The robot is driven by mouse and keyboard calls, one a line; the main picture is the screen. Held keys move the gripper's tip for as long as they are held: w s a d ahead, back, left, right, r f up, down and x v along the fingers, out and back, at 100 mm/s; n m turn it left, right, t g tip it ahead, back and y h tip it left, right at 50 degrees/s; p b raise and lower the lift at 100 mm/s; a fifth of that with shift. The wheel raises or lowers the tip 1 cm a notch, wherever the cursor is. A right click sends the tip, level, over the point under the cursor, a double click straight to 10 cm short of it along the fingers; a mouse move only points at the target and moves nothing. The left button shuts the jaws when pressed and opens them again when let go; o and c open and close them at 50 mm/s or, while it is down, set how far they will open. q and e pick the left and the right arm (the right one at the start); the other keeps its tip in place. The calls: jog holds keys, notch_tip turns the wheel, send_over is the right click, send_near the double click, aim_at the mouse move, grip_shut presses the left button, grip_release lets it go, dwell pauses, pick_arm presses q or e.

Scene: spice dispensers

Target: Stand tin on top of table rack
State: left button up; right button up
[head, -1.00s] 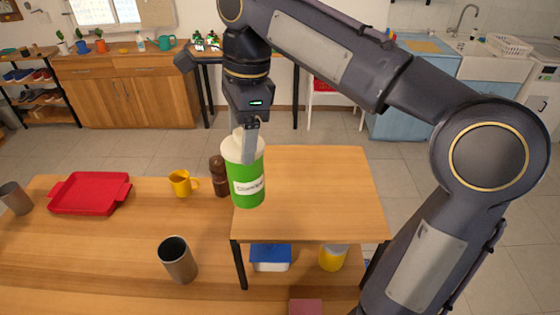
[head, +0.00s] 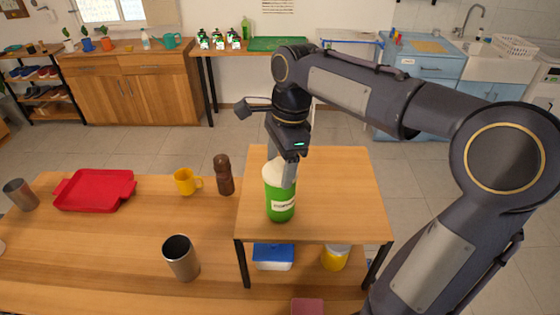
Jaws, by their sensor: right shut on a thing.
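A green tin (head: 279,200) with a white top and a white label is upright at the left part of the table rack (head: 345,195). My right gripper (head: 283,168) is shut on the tin near its top, pointing down. The tin's base overlaps the rack's wooden top; I cannot tell whether it touches the surface or is slightly above it. The rack is a wooden top on dark legs standing on the table. My left gripper is not in the head view.
On the table (head: 110,245) are a red tray (head: 95,190), a yellow mug (head: 186,182), a brown pepper mill (head: 223,175) and a grey cup (head: 181,258). A blue-and-white box (head: 272,257) and a yellow tin (head: 335,258) sit under the rack. The rack's top right of the tin is clear.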

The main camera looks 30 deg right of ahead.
jog(key=shift+f, duration=0.1)
jog(key=o, duration=1.5)
jog(key=shift+c, duration=0.2)
notch_tip(320, 180, up, 12)
jog(key=d, duration=0.2)
jog(key=s+a+f+n+t+y+b, duration=0.1)
jog(key=s+a+f+n+t+b, duration=0.1)
jog(key=s+f+n, duration=0.6)
jog(key=s+a+f+n+t+y+b, duration=0.1)
jog(key=s+a+f+n+t+b, duration=0.1)
jog(key=s+f+n, duration=0.7)
notch_tip(320, 180, down, 6)
jog(key=shift+a+f+n+t, duration=0.25)
jog(key=shift+a+n+t, duration=0.4)
jog(key=shift+a, duration=0.55)
